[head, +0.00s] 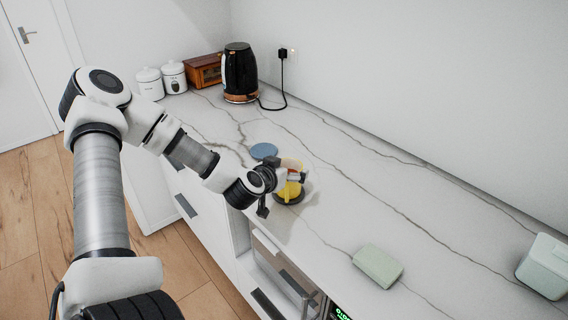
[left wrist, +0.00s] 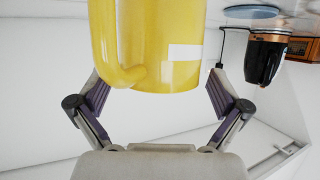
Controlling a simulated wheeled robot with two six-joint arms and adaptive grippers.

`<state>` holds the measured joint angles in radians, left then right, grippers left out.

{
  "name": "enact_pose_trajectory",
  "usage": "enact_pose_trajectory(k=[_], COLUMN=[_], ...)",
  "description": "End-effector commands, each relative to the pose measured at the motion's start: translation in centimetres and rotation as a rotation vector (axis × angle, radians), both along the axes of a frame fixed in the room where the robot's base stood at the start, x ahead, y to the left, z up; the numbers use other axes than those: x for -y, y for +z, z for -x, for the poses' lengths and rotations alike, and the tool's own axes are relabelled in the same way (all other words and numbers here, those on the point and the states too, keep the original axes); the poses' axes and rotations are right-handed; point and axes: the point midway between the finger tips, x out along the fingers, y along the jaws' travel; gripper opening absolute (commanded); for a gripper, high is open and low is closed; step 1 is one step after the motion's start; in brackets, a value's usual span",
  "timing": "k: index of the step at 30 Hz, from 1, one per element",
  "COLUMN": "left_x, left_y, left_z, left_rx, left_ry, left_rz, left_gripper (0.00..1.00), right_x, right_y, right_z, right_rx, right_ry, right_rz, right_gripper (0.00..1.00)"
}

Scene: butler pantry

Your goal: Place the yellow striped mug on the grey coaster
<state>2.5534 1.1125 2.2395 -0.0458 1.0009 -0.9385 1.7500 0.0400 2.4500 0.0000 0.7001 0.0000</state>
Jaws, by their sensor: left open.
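A gap shows at each finger. The mug's base and the coaster are outside that view. My right gripper is not in view.
A blue round coaster (head: 264,151) lies just behind the mug. A black kettle (head: 240,72), white canisters (head: 174,77) and a wooden box (head: 204,70) stand at the back. A pale green block (head: 377,266) and a light green container (head: 545,266) are at right, with clear counter between.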

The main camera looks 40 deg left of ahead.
Motion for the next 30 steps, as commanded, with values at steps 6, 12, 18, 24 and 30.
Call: enact_pose_trajectory(k=[6,12,18,24,30], left_x=[0.6,1.7,2.7,3.3,5.7], left_y=[1.5,3.5,4.8,4.9,3.2], left_z=[2.0,5.4,8.6,10.5,10.4], left_rx=[0.002,0.001,-0.005,-0.003,-0.102], left_ry=[0.003,0.004,0.002,-0.001,-0.107], left_rz=[0.010,0.012,0.003,0.000,0.026], left_gripper=[1.00,1.00,1.00,1.00,1.00], right_x=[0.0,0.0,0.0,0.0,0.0], right_y=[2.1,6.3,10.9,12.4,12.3], right_z=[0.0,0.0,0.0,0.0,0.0], right_rx=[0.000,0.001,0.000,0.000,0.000], right_ry=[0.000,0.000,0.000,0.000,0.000], right_rz=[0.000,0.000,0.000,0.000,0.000], right_gripper=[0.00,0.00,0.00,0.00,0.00])
